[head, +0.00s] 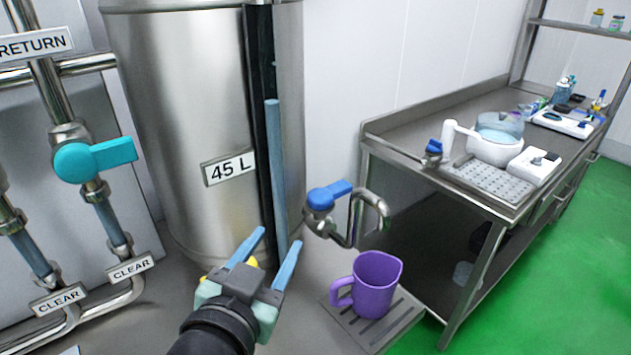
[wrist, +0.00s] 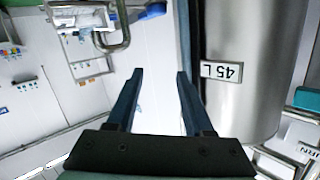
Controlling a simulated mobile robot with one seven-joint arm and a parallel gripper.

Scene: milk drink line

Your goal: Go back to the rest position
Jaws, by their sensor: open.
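My gripper (head: 272,250) is in the lower middle of the head view, in front of the steel tank (head: 180,120) marked 45 L. Its two blue fingers are apart with nothing between them. The wrist view also shows the open fingers of my gripper (wrist: 160,75), with the tank (wrist: 245,100) to their right. A purple cup (head: 378,285) stands upright on a slotted drip tray (head: 345,318), right of my gripper and apart from it. A tap with a blue handle (head: 328,195) and a curved steel spout is above the cup.
Left of the tank are steel pipes with a teal valve handle (head: 95,158) and CLEAR labels (head: 130,267). At the right stands a steel bench (head: 415,125) with a white device (head: 495,148) and several small items. Green floor (head: 590,240) is open at the right.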

